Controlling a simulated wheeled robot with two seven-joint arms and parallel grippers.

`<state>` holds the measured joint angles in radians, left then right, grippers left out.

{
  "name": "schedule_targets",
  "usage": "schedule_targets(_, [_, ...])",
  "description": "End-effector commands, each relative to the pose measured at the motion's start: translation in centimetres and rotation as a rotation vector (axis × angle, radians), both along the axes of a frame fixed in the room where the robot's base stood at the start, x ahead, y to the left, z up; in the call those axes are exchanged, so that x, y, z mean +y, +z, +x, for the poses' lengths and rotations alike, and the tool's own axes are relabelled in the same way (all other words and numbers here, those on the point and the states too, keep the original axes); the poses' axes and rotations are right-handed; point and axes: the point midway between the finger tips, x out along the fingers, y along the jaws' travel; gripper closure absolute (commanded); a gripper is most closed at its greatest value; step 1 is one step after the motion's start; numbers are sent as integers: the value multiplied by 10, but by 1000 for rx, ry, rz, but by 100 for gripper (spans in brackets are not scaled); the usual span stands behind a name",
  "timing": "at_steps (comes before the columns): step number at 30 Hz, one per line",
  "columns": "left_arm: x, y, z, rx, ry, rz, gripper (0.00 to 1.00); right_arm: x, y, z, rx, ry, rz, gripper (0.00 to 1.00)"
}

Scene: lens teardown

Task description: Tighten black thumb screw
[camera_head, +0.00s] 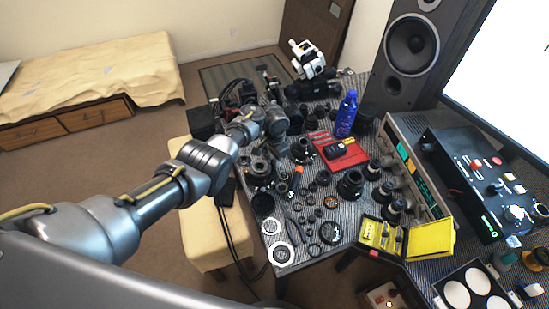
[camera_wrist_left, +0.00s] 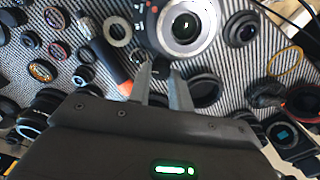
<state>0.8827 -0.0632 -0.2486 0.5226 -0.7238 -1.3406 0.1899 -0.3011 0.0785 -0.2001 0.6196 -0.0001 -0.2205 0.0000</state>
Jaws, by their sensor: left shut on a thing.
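My left gripper (camera_head: 281,143) reaches over the far left part of the table in the head view. In the left wrist view its two fingers (camera_wrist_left: 160,72) are close together, shut on a small dark piece between the tips, which appears to be the black thumb screw (camera_wrist_left: 160,68). That piece is mostly hidden by the fingers. It lies right at the near edge of a lens (camera_wrist_left: 185,25) with a pale ring and dark glass. Whether the screw is seated in the lens I cannot tell. In the head view the gripper and arm hide the screw. My right gripper is not in view.
A red tray (camera_head: 335,150), a blue bottle (camera_head: 346,115) and an open yellow case (camera_head: 430,238) stand to the right.

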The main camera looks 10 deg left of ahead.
Motion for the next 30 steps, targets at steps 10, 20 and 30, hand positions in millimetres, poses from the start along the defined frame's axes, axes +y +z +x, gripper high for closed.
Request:
schedule_targets(10, [0,0,-1,2,-267,1,100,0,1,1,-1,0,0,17])
schedule_targets(20, [0,0,-1,1,-267,1,67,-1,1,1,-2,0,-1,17])
schedule_targets(30, [-1,1,-1,0,-265,0,57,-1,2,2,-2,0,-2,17])
